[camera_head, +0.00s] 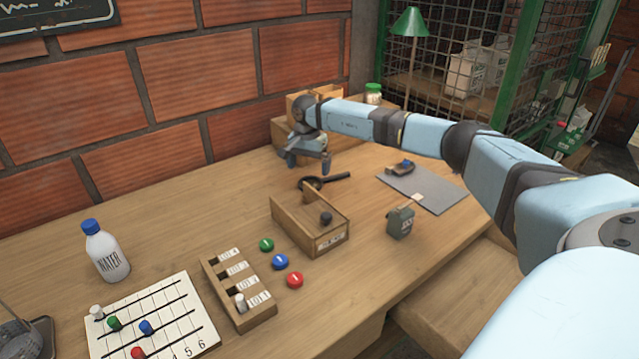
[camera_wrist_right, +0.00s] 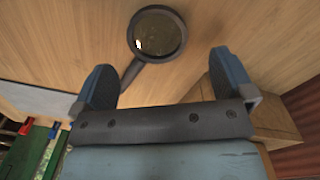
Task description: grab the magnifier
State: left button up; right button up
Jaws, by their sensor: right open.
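The magnifier (camera_head: 324,181) is dark with a round lens and a straight handle. It lies flat on the wooden table behind the small wooden box. In the right wrist view the magnifier (camera_wrist_right: 157,34) shows its lens beyond the fingertips, with the handle running down toward the left finger in that picture. My right gripper (camera_head: 306,165) is open and empty above the table, close to the magnifier; its two fingers (camera_wrist_right: 165,80) are spread wide in the wrist view. Whether a finger touches the handle cannot be told. My left gripper is not in view.
A wooden box (camera_head: 290,228) with a dark knob stands in front of the magnifier. A grey mat (camera_head: 435,190) lies to the right, with a small grey device (camera_head: 400,222) before it. Wooden boxes (camera_head: 283,132) stand behind my right gripper. A water bottle (camera_head: 104,252) stands left.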

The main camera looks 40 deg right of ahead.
aim_at(310, 183)
jog(key=f, duration=0.5)
jog(key=shift+s+a+b, duration=0.1)
jog(key=shift+s+b, duration=0.15)
jog(key=shift+b, duration=0.1)
jog(key=shift+r, duration=0.1)
jog(key=c, duration=1)
jog(key=shift+o, duration=0.2)
